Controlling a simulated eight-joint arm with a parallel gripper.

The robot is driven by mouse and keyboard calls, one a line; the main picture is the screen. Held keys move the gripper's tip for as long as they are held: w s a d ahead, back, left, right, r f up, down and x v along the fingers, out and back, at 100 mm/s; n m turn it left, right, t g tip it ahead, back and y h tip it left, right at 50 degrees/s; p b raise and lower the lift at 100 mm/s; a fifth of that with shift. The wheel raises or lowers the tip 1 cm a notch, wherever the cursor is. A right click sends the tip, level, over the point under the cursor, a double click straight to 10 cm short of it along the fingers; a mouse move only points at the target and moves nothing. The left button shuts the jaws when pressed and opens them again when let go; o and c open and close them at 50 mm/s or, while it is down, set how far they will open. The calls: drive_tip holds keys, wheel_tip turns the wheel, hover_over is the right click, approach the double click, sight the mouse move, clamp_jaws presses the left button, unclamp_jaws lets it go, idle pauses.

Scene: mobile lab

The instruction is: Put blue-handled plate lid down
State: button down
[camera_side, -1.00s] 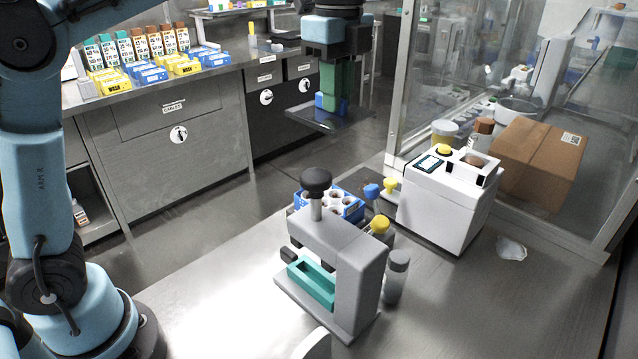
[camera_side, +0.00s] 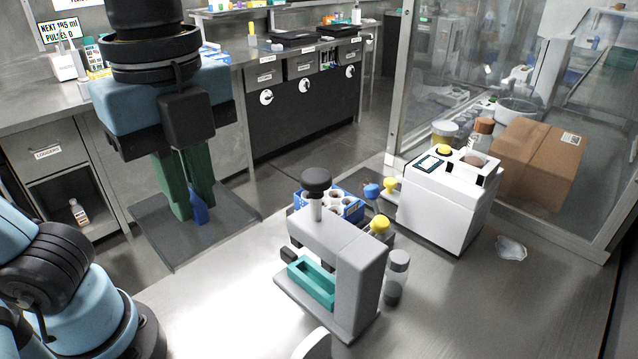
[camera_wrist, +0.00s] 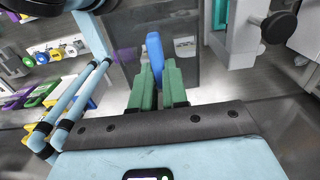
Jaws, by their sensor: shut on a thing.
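The plate lid (camera_side: 225,234) is a dark, see-through flat sheet with a blue handle (camera_side: 198,208) standing up from it. My gripper (camera_side: 187,200), with green fingers, is shut on the blue handle and holds the lid in the air at the left, in front of the drawer bench. In the wrist view the blue handle (camera_wrist: 155,55) sits between the green fingertips (camera_wrist: 157,82), and part of the lid (camera_wrist: 185,65) shows beyond them. The lid looks about level. Its gap to the steel table is hard to judge.
A grey press (camera_side: 345,255) with a teal tray (camera_side: 311,284) stands mid-table. Behind it is a blue tube rack (camera_side: 345,207), with a capped vial (camera_side: 396,275) at its right. A white instrument (camera_side: 445,205) and a cardboard box (camera_side: 540,165) stand right.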

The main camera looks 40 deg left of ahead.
sight(172, 224)
drive_tip(key=shift+s+a+f, duration=0.25)
drive_tip(key=shift+s+f, duration=0.85)
drive_tip(key=shift+s, duration=0.05)
wheel_tip(172, 224, down, 13)
drive_tip(key=w+a+f, duration=0.2)
drive_tip(key=a, duration=0.1)
drive_tip(key=w+a+f, duration=0.5)
drive_tip(key=a, duration=0.1)
drive_tip(key=shift+w+f, duration=0.2)
drive_tip(key=shift+w, duration=0.15)
drive_tip(key=shift+f, duration=2)
drive_tip(key=shift+f, duration=0.2)
drive_tip(key=c, duration=1.1)
unclamp_jaws()
drive_tip(key=shift+c, duration=0.2)
drive_tip(key=shift+r, duration=0.15)
